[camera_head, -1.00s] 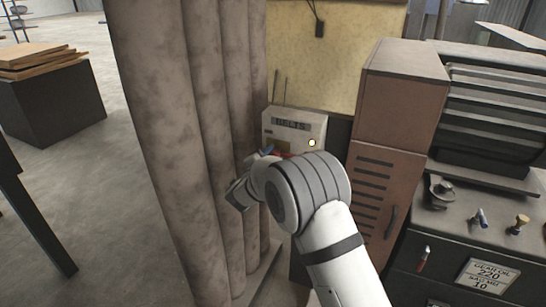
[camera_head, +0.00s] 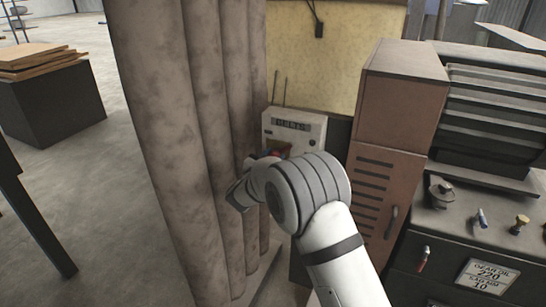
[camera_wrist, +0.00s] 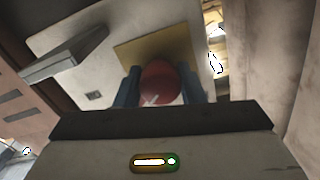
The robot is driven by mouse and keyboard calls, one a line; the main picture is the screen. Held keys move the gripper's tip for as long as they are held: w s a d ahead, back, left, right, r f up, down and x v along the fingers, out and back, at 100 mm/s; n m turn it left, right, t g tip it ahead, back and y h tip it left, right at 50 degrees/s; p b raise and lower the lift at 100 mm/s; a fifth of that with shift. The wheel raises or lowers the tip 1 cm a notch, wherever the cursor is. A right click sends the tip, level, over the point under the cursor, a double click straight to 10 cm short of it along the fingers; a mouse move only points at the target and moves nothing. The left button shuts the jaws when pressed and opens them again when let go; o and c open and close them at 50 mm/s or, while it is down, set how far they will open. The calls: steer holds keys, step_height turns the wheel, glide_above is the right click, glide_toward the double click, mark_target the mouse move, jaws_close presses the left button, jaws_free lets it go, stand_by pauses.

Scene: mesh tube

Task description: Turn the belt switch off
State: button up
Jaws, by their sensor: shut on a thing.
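The switch is a red knob (camera_wrist: 162,80) on a yellow plate (camera_wrist: 137,50), which is on the face of a pale control box (camera_head: 312,130). My gripper (camera_wrist: 160,88) is shut on the red knob, with a blue finger on each side of it. A white mark shows on the knob in the wrist view. In the head view, my arm hides most of the gripper, and only a bit of red shows beside the box. No lit lamp shows on the box face.
Large brown ribbed tubes (camera_head: 188,140) stand close on the left of my arm. A brown cabinet (camera_head: 385,180) stands on the right, beside a dark workbench (camera_head: 500,225) with small tools. A grey lever-like part (camera_wrist: 65,60) juts from the box face in the wrist view.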

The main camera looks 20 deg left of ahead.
steer(key=n, duration=0.1)
steer(key=n+p, duration=0.1)
steer(key=n, duration=0.1)
steer(key=n+p, duration=0.1)
steer(key=n, duration=0.1)
steer(key=shift+r, duration=0.25)
steer(key=n+p, duration=0.1)
steer(key=n, duration=0.4)
steer(key=shift+p, duration=0.35)
steer(key=shift+n, duration=0.3)
steer(key=o, duration=0.9)
steer(key=shift+w+f, duration=0.1)
steer(key=shift+f, duration=0.05)
steer(key=shift+o, duration=0.4)
steer(key=shift+s+f, duration=0.1)
steer(key=shift+s, duration=0.15)
steer(key=s+b, duration=0.2)
steer(key=s, duration=0.5)
steer(key=shift+s+a, duration=0.2)
steer(key=shift+a, duration=0.1)
